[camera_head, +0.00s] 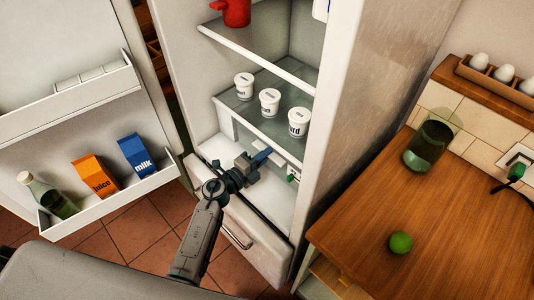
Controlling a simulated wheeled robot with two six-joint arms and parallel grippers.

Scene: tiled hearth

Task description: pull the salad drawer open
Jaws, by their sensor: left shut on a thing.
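The salad drawer (226,125) is a pale box low inside the open fridge, under the glass shelf with the white tubs. It sits back in the fridge and looks closed. My left gripper (263,155) is at the drawer's front, shut on its handle (279,153). The gripper and wrist hide part of the handle and of the drawer front. My right gripper is not in view.
The fridge door (70,95) stands open at left, its racks holding a bottle, a juice carton and a milk carton. Below is a lower drawer with a bar handle (237,237). A wooden counter (440,230) with a green jar (428,147) and a green ball (400,243) stands right.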

